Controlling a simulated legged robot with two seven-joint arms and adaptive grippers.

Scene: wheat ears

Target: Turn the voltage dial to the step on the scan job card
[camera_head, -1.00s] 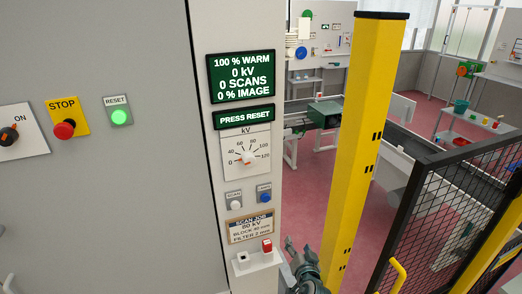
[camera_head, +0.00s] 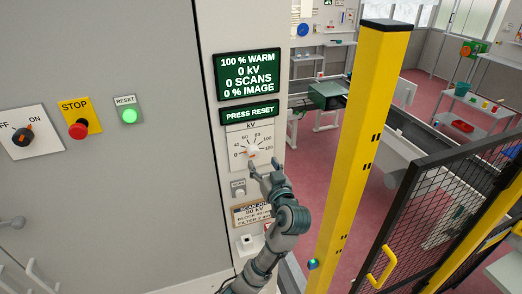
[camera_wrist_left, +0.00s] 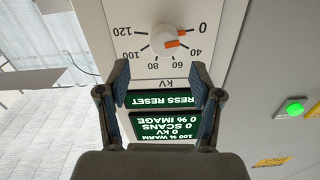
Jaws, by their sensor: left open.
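The voltage dial (camera_head: 253,152) is a white knob on a kV scale from 0 to 120 in the head view. In the left wrist view the knob (camera_wrist_left: 163,42) shows upside down, its orange pointer toward the 0 end, between 0 and 40. My left gripper (camera_head: 264,166) is open and empty, just below and right of the knob. In the wrist view its fingers (camera_wrist_left: 160,95) are spread, apart from the knob. The scan job card (camera_head: 243,213) reads 80 kV; my arm covers its right part. My right gripper is not in view.
The green display (camera_head: 249,75) shows 0 kV, and the strip below (camera_head: 249,112) says PRESS RESET. A lit green reset button (camera_head: 129,116), a red stop button (camera_head: 78,129) and an ON/OFF switch (camera_head: 22,135) are left. A yellow post (camera_head: 361,140) stands close right of my arm.

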